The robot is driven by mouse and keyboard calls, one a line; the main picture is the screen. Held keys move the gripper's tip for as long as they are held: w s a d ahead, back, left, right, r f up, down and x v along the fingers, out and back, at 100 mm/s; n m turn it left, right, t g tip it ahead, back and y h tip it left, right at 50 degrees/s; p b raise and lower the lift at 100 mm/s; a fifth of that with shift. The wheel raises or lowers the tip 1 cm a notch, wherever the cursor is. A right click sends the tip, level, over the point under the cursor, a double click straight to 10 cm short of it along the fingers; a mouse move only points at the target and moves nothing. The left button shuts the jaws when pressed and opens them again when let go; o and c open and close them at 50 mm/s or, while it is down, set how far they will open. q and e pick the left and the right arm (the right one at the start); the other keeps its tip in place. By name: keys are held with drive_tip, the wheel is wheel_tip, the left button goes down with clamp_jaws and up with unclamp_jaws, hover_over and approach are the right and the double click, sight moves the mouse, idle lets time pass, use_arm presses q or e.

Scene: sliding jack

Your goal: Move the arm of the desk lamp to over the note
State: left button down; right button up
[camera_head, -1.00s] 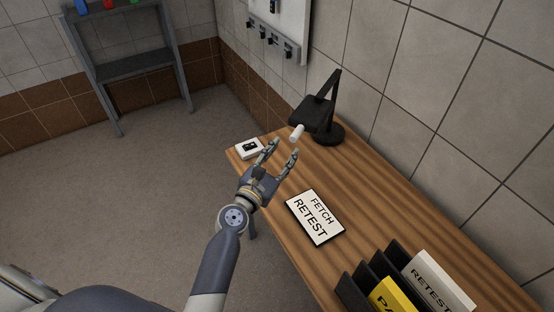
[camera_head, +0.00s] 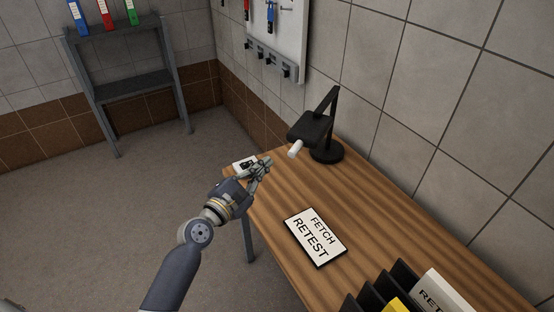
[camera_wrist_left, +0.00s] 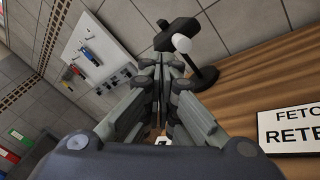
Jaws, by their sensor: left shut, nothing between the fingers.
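The black desk lamp (camera_head: 327,153) stands on the wooden desk near the wall. Its head (camera_head: 308,127) points left, with a white knob-like handle (camera_head: 295,149) sticking out at its front. The note (camera_head: 315,237), reading FETCH RETEST, lies flat on the desk to the front of the lamp. My left gripper (camera_head: 264,165) is shut and empty, left of the white handle and apart from it in the head view. In the left wrist view the fingers (camera_wrist_left: 165,85) are together, with the handle (camera_wrist_left: 182,43) and lamp beyond them. My right gripper is not in view.
A small white box (camera_head: 243,163) sits at the desk's far left corner, partly behind my gripper. Black file holders (camera_head: 395,285) stand at the near right. A pegboard (camera_head: 275,40) hangs on the wall. The desk between note and lamp is clear.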

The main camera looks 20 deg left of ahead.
use_arm(q)
drive_tip(key=a+r+m+g+h+b, duration=0.1)
drive_tip(key=a+m+g+h+b, duration=0.1)
drive_tip(key=a+m+b, duration=0.65)
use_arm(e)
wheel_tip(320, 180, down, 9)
use_arm(q)
drive_tip(key=m+p, duration=0.5)
drive_tip(key=m, duration=0.1)
approach(290, 137)
drive_tip(key=shift+n, duration=0.25)
drive_tip(key=x, duration=0.4)
drive_tip(key=shift+d, duration=0.1)
drive_tip(key=shift+w, duration=0.1)
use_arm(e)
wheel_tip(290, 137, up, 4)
use_arm(q)
drive_tip(key=shift+f, duration=0.1)
